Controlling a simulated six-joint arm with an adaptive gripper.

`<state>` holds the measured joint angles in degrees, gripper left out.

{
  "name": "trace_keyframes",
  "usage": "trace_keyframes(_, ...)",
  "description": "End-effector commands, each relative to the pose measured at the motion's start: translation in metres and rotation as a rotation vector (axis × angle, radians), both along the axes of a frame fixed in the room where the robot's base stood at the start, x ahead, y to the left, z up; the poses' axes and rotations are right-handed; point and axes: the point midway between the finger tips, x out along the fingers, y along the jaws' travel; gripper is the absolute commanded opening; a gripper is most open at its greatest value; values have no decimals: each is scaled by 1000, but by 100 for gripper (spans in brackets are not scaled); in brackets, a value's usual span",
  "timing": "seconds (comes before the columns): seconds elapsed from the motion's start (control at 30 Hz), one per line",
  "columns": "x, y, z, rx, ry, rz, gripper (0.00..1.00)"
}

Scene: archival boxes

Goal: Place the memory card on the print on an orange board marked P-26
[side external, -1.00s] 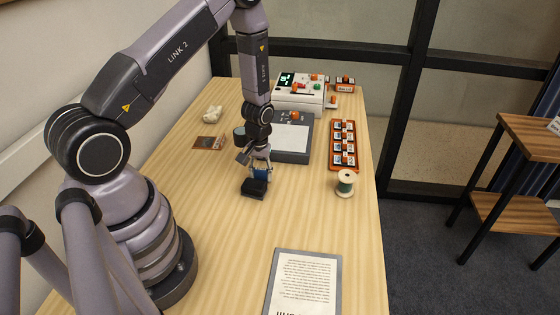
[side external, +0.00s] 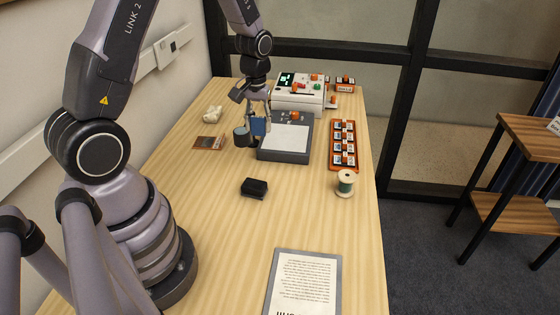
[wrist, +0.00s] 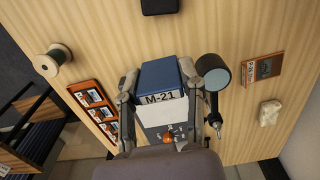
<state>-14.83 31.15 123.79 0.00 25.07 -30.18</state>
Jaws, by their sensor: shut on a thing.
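My gripper (side external: 257,116) is shut on a blue card (side external: 258,127) and holds it up near the left edge of the grey device. In the wrist view, the blue card (wrist: 160,75) sits between the fingers, with a white label reading M-21. A small brown-orange board (side external: 209,143) with a print lies flat on the table, left of the gripper.
A dark cylinder (side external: 241,137) stands between the small board and the grey device (side external: 285,156). An orange tray (side external: 343,166) with several pictured pieces and a thread spool (side external: 345,184) are at right. A white figure (side external: 212,113) is behind the board.

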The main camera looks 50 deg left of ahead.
Motion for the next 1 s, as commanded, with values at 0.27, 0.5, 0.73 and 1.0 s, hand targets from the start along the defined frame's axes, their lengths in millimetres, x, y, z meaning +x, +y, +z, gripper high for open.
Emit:
trace_keyframes(0.27,-13,29,24,-1,1,8,6)
trace_keyframes(0.5,-49,84,24,-1,1,11,6)
trace_keyframes(0.73,-97,134,24,-1,-1,10,6)
trace_keyframes(1.0,-130,157,10,-5,4,-1,6)
